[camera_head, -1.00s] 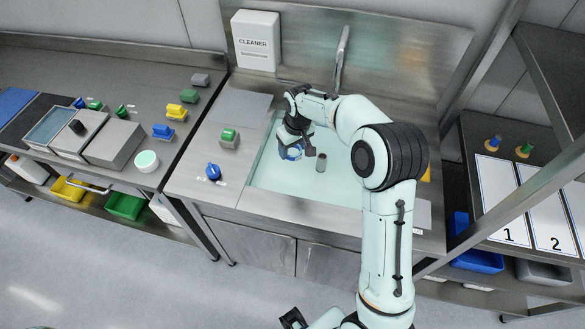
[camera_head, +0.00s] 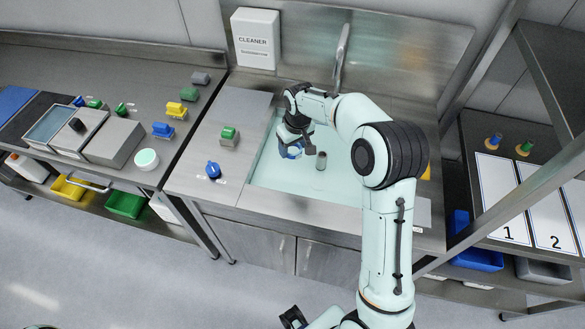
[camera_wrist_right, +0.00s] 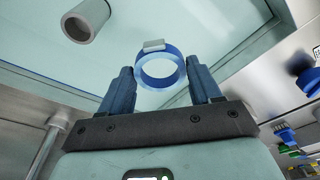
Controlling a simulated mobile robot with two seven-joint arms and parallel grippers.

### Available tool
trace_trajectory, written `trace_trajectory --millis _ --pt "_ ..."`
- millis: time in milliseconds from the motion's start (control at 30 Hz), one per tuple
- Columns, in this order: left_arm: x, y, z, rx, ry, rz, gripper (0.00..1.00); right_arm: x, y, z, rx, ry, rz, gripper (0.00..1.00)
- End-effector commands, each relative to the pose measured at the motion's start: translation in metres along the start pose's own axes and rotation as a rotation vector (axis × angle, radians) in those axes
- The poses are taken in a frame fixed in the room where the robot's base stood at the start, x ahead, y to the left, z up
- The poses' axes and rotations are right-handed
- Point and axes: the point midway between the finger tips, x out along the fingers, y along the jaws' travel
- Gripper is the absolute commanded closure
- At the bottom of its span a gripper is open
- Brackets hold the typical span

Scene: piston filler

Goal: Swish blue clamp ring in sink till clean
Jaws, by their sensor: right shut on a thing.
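The blue clamp ring (camera_head: 292,153) is in the sink basin (camera_head: 335,188), low over or in the pale water; I cannot tell how deep. My right gripper (camera_head: 299,152) reaches down into the basin and is shut on the ring. In the right wrist view the ring (camera_wrist_right: 160,82) sits upright between the two fingertips (camera_wrist_right: 160,70), with a small grey block on its rim. No dirt is discernible on it. A dark gripper-like part of mine (camera_head: 292,318) shows at the bottom edge, its fingers unclear.
A grey standpipe (camera_head: 321,161) stands in the basin just right of the gripper; it also shows in the wrist view (camera_wrist_right: 86,20). The tap (camera_head: 342,52) rises behind. A blue part (camera_head: 213,170) and a green-topped grey block (camera_head: 229,138) sit left of the basin.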

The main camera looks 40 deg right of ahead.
Motion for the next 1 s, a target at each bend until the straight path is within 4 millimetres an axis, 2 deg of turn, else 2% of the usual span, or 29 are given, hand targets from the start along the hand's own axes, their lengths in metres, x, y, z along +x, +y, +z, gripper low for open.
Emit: trace_trajectory --millis 167,600,1000 --pt "-0.005 0.002 -0.002 0.001 0.003 0.001 0.31 -0.007 0.0 -0.002 0.0 0.001 0.0 0.69" --pt "-0.029 0.014 -0.01 0.006 0.017 0.006 0.31 -0.041 0.0 -0.007 0.0 0.003 0.0 0.69" --pt "-0.028 0.013 -0.01 0.006 0.017 0.006 0.31 -0.04 0.0 -0.006 0.0 0.0 0.0 0.69"
